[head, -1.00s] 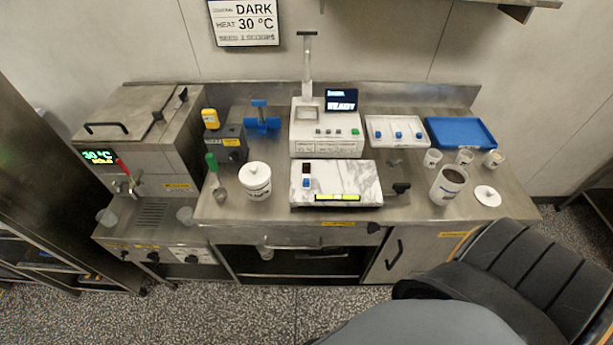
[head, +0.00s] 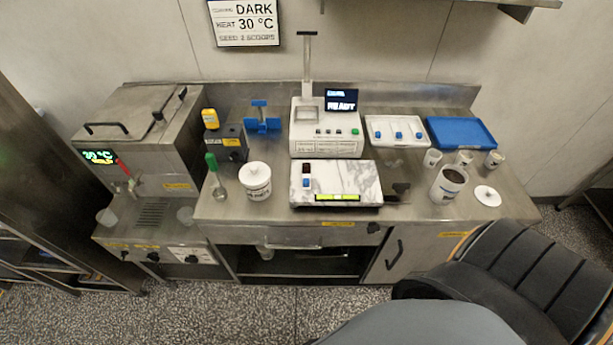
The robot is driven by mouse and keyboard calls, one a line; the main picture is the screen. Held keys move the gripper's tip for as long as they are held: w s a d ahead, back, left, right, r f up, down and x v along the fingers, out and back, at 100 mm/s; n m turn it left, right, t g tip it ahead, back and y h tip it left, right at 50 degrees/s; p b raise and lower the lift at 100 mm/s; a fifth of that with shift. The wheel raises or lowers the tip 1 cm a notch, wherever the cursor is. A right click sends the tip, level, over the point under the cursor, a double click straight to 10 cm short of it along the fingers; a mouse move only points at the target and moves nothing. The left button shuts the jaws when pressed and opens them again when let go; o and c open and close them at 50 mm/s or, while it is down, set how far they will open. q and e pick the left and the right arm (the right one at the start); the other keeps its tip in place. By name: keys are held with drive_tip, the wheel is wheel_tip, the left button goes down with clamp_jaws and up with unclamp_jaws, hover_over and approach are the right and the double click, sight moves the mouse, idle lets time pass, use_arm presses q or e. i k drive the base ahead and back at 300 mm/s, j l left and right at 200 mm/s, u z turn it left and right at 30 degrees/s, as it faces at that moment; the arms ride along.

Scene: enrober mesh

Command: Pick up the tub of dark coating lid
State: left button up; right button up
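A white round lid with a small knob (head: 487,195) lies flat on the steel counter at the right. Just left of it stands an open white tub (head: 448,185) with dark brown contents, upright and without a lid on it. A second white tub (head: 256,181) stands left of the marble slab with a white knobbed lid on top. The labels on both tubs are too small to read. Neither of my grippers shows in the head view.
A marble slab (head: 355,180) and a white machine (head: 325,130) reading READY stand mid-counter. Behind the open tub are small cups (head: 465,158), a white tray (head: 372,136) and a blue tray (head: 462,146). The counter right of the lid is clear.

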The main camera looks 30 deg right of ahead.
sight(488, 197)
drive_tip(key=z, duration=2.2)
